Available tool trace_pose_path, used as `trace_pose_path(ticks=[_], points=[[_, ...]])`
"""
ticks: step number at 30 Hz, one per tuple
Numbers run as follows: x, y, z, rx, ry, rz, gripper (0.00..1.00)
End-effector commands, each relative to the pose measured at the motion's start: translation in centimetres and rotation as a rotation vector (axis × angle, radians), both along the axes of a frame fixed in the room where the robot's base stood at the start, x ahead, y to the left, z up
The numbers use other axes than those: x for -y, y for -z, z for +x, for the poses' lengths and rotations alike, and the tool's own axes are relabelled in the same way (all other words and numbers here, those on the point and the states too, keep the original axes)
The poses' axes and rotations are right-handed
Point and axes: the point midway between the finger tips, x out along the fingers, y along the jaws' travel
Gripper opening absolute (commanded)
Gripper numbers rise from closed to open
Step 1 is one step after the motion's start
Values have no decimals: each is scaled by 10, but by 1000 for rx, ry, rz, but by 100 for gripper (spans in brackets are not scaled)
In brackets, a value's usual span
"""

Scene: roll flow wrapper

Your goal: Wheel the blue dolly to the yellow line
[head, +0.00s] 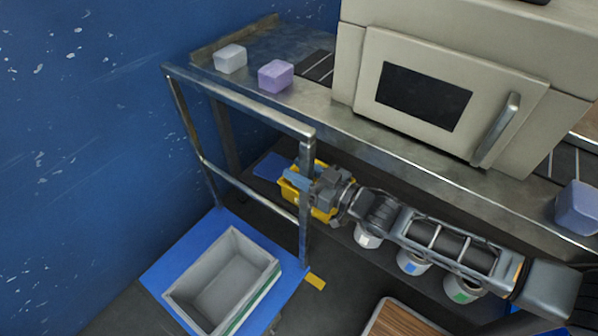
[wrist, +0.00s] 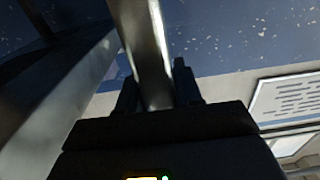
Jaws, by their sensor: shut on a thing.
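The blue dolly (head: 158,279) stands on the floor beside the blue wall, with a grey crate (head: 268,275) on its deck. Its metal handle frame (head: 240,99) rises on the far side, with an upright post at each end. My gripper (head: 304,182) is shut on the right-hand post, about halfway up. In the wrist view the metal post (wrist: 142,45) runs between the two fingers of my gripper (wrist: 156,88). A short yellow floor mark (head: 315,282) shows just right of the deck's right corner. I cannot tell how far it runs beneath the dolly.
A metal bench (head: 310,112) with a beige machine (head: 440,90) and pale blocks stands behind the handle. A yellow bin (head: 323,215) and several white tubs (head: 413,264) are under it. A wooden-topped item (head: 398,318) is at the bottom. Dark floor lies right of the dolly.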

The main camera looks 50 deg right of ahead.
Motion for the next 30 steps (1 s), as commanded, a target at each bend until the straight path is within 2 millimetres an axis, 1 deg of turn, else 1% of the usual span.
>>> trace_pose_path(ticks=[1, 2, 3, 9, 16, 19, 22, 30], points=[[7, 0, -1, -1, 13, -3, 0], [8, 0, -1, -1, 14, -3, 0], [8, 0, -1, -2, 14, -3, 36], [7, 0, -2, -2, 13, -3, 55], [5, 0, -1, -1, 9, -3, 55], [5, 0, -6, -2, 9, -3, 55], [6, 1, -19, -3, 11, -4, 55], [6, 1, -62, -3, 12, -4, 55]])
